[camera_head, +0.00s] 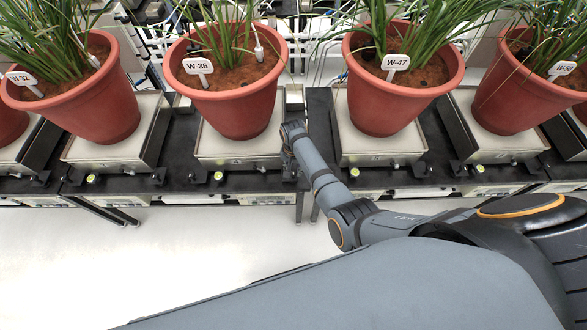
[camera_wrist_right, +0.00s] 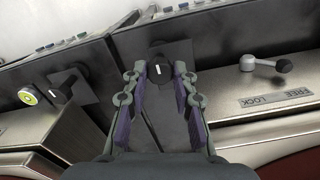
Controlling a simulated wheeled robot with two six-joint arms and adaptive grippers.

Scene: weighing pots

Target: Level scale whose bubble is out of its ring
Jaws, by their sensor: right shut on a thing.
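My right gripper (camera_head: 290,140) is at the front right corner of the scale under pot W-36 (camera_head: 207,150). In the right wrist view, its fingers (camera_wrist_right: 158,82) are closed around a black knob (camera_wrist_right: 158,66) with a white mark. The W-36 scale's round yellow-green bubble level (camera_head: 218,176) is at its front left; the bubble is too small to read. A second bubble level (camera_wrist_right: 28,97), beside another black knob (camera_wrist_right: 64,86), shows at left in the wrist view. Its bubble position is unclear. My left gripper is out of view.
Pots W-36 (camera_head: 228,98) and W-47 (camera_head: 397,100) stand on neighbouring scales, with more pots at both sides. A lever (camera_wrist_right: 262,65) over a FREE LOCK plate (camera_wrist_right: 278,99) is right of the fingers in the wrist view. The floor (camera_head: 180,255) in front is clear.

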